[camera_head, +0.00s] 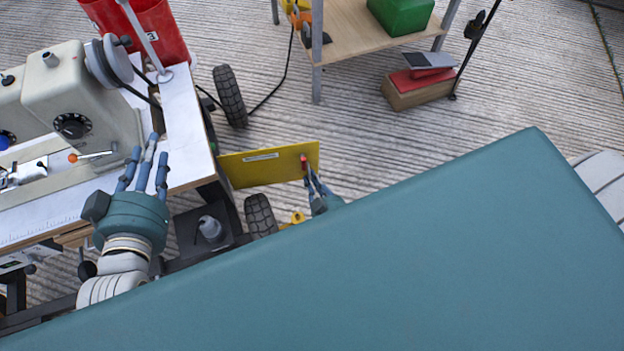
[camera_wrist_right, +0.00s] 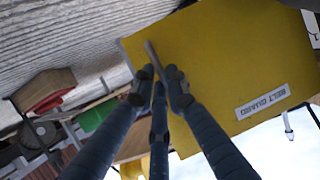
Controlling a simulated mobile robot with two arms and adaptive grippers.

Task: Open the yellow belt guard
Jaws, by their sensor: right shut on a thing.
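The yellow belt guard (camera_head: 240,172) is a flat panel sticking out to the right from beside the sewing machine table in the head view. A small red handle (camera_head: 304,161) is near its right end. My right gripper (camera_head: 311,178) is at that handle, shut on it; its wrist is partly hidden by my teal body. In the right wrist view, the guard (camera_wrist_right: 225,55) with its "BELT GUARD" label fills the upper right, and the fingers (camera_wrist_right: 159,82) close around the slim handle (camera_wrist_right: 152,55). My left gripper (camera_head: 146,165) is open and empty above the table edge.
The sewing machine (camera_head: 85,95) stands on a white table (camera_head: 185,120) at left. Black wheels (camera_head: 230,95) and a cable are beside it. A red bin (camera_head: 150,30) is behind. A wooden shelf (camera_head: 365,30) with a green box is at the back.

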